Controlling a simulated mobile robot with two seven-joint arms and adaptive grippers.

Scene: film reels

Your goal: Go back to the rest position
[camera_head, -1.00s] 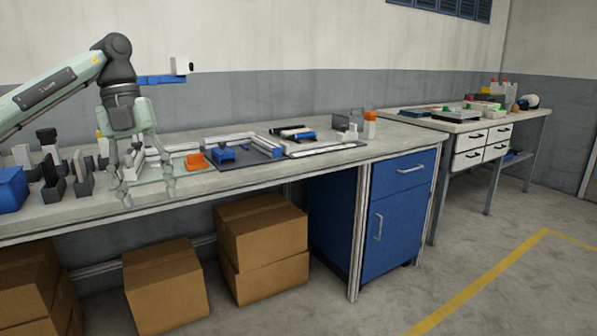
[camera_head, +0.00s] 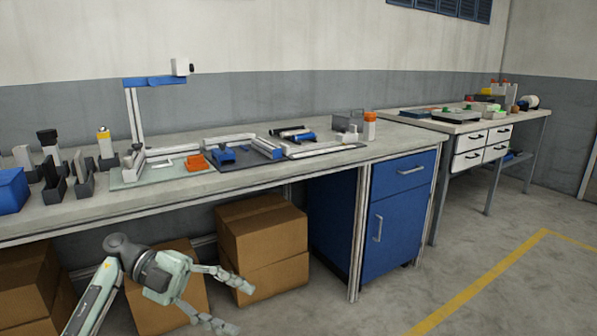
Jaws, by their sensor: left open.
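My left gripper (camera_head: 229,305) is low at the bottom left of the head view, in front of the workbench and below its top. Its fingers are spread apart, pointing right, with nothing between them. Part of it covers the cardboard box behind. My right gripper does not show.
The long workbench (camera_head: 330,162) holds an orange block (camera_head: 196,162), a blue part (camera_head: 223,155), dark holders and a camera stand (camera_head: 135,115). Cardboard boxes (camera_head: 262,235) and a blue cabinet (camera_head: 395,225) stand below it. A second table (camera_head: 440,124) is at the back right. The floor at right is clear.

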